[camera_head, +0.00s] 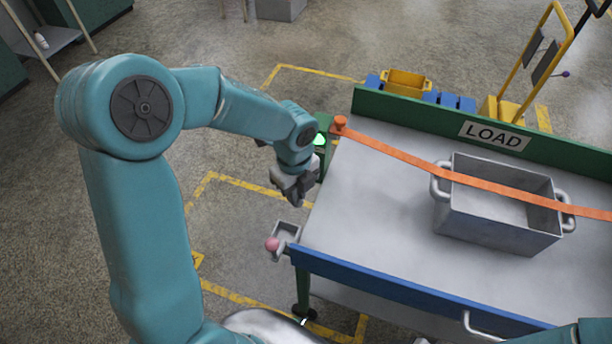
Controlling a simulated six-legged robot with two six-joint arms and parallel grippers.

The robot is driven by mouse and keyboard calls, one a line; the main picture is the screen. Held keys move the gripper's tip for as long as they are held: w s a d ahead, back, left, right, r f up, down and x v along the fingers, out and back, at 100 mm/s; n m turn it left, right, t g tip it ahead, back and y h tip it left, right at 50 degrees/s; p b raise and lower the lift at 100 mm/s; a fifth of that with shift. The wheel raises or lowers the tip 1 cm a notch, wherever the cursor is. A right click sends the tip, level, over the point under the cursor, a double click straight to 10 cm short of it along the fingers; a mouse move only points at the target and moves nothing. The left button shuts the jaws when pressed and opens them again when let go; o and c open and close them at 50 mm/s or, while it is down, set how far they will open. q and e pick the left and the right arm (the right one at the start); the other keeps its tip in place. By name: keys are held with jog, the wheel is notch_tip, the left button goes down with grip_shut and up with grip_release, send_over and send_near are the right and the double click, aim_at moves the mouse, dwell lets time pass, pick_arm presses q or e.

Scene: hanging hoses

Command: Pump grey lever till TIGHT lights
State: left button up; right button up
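My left gripper (298,192) hangs at the left end of the cart, fingers pointing down. It is small and dark here, so I cannot tell if its fingers are open or shut, or if they touch anything. I cannot make out the grey lever apart from the gripper. A green lamp (320,140) glows just above the gripper, beside the cart's corner; no TIGHT lettering is readable. An orange strap (400,154) runs from an orange knob (339,123) across a grey bin (497,228). My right gripper is out of view.
The cart's grey top (365,210) is clear left of the bin. A green board with a LOAD sign (494,136) stands along its back. A pink knob (272,244) and small grey tray (287,233) stick out at the near left corner. Yellow lines mark the floor.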

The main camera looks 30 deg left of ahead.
pick_arm(q)
jog(key=shift+w+a+r+p, duration=0.1)
jog(key=shift+w+r+p, duration=0.2)
jog(key=shift+r+p, duration=0.45)
jog(key=shift+w+a+r+p, duration=0.1)
jog(key=shift+w+r+p, duration=0.2)
jog(key=shift+r+p, duration=0.4)
jog(key=shift+w+r+p, duration=0.3)
jog(key=shift+r+p, duration=0.35)
jog(key=shift+p, duration=0.1)
jog(key=shift+f, duration=0.1)
notch_tip(320, 180, up, 5)
jog(key=p, duration=0.4)
jog(key=shift+w, duration=0.1)
